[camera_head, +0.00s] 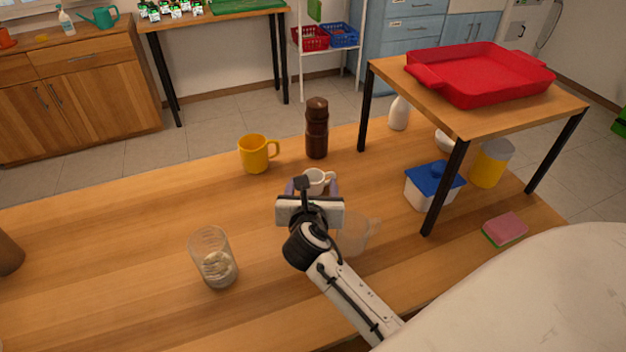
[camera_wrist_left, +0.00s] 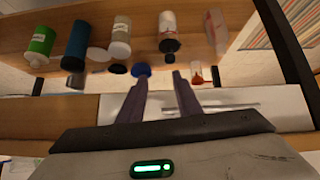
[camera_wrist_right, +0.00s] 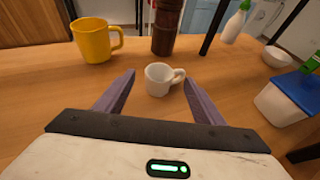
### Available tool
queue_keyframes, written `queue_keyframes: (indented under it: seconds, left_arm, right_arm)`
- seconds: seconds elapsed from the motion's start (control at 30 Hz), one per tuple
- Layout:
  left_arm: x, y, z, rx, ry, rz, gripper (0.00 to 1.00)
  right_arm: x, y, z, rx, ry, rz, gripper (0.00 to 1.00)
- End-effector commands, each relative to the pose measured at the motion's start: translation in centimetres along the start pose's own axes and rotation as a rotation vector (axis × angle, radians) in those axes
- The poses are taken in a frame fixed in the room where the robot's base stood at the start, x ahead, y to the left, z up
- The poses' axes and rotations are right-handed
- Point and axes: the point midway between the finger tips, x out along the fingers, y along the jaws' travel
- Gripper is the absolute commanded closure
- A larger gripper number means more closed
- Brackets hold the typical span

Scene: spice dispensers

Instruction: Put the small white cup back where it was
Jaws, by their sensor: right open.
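The small white cup (camera_head: 318,177) stands upright on the wooden table, its handle pointing right. It also shows in the right wrist view (camera_wrist_right: 157,80). My right gripper (camera_head: 312,187) is low over the table on the near side of the cup. In the right wrist view its fingers (camera_wrist_right: 159,82) are spread, with the cup between or just beyond the tips and its handle close to the right finger. I cannot tell whether they touch. My left gripper (camera_wrist_left: 161,82) shows only in the left wrist view, fingers apart and nothing between them.
A yellow mug (camera_head: 254,154) and a brown bottle (camera_head: 317,130) stand behind the cup. A clear pitcher (camera_head: 357,234) is right of my gripper; a glass jar (camera_head: 205,250) is at left. A raised shelf (camera_head: 440,107) bears a red tray (camera_head: 480,72). The table's left middle is clear.

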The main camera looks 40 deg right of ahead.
Motion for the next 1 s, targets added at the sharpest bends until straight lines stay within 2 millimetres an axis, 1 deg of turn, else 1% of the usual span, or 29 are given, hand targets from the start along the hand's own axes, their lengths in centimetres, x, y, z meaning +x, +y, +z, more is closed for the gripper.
queue_keyframes:
  seconds: [0.03,0.1,0.2,0.3,1.0]
  left_arm:
    - [-0.1,0.0,-0.1,0.000,0.001,0.000,0.69]
    - [-0.1,0.0,-0.2,0.000,0.001,0.000,0.69]
    - [-0.2,0.0,-0.2,0.000,0.001,0.000,0.69]
    - [-0.2,0.0,-0.2,0.000,0.001,0.000,0.69]
    - [-0.2,0.0,-0.2,0.000,0.001,0.000,0.69]
  right_arm:
    - [-1.0,0.0,0.0,0.001,0.002,0.002,0.37]
    - [-2.0,0.0,0.0,0.000,0.001,0.001,0.37]
    - [-3.0,0.0,0.0,0.000,0.000,0.001,0.37]
    - [-3.5,0.0,0.0,0.001,0.001,-0.001,0.37]
    - [-3.5,0.0,0.0,0.001,0.000,0.000,0.37]
